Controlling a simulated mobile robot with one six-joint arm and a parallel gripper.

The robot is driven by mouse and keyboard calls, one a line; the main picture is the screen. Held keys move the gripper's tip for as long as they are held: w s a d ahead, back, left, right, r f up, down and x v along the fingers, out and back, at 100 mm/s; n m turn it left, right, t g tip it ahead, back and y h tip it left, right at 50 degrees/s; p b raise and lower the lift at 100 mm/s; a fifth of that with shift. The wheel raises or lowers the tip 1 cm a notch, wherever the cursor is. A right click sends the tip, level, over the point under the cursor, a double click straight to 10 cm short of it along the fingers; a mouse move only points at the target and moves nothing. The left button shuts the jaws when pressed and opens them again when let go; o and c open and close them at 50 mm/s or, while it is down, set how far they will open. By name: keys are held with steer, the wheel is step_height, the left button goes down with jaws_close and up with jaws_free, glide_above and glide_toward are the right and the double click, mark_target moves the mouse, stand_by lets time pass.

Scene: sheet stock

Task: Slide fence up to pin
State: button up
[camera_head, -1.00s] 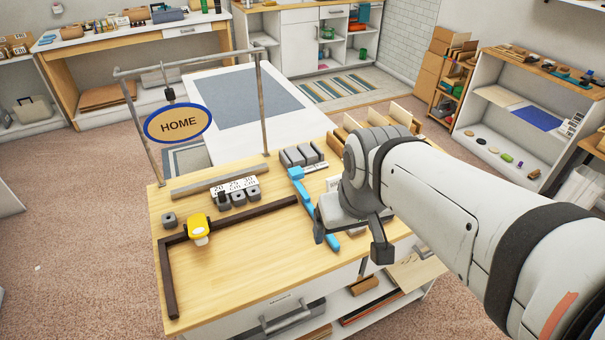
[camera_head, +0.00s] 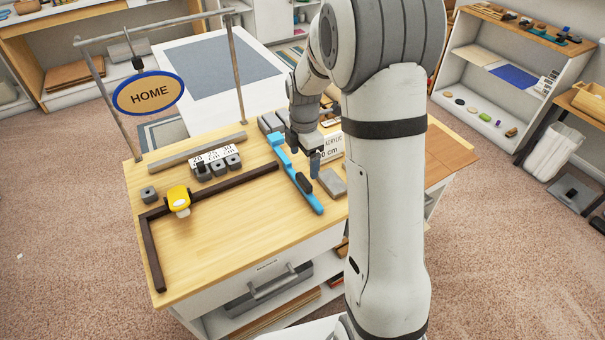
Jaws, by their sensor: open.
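A long blue bar, which looks like the fence (camera_head: 287,164), lies slantwise on the wooden tabletop, with a wider head at its far end and a dark knob on it. Three grey blocks (camera_head: 233,162) stand in a row left of it before a white card marked in cm. A dark upright piece, perhaps the pin (camera_head: 202,170), shows at the leftmost block. The fence is apart from these blocks. My gripper (camera_head: 304,162) is open, pointing down above the fence near the knob. Whether its fingers touch anything cannot be told.
A dark L-shaped rail (camera_head: 150,240) lies on the tabletop, with a yellow piece (camera_head: 178,199) at it. A grey block (camera_head: 332,184) and an acrylic label card (camera_head: 333,143) stand right of the fence. The front middle of the tabletop (camera_head: 235,235) is bare.

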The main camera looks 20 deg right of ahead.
mark_target(303, 180)
steer(key=shift+f+p, duration=0.6)
steer(key=shift+f, duration=3.4)
steer(key=shift+c, duration=0.5)
steer(key=c, duration=1.3)
steer(key=shift+a, duration=0.1)
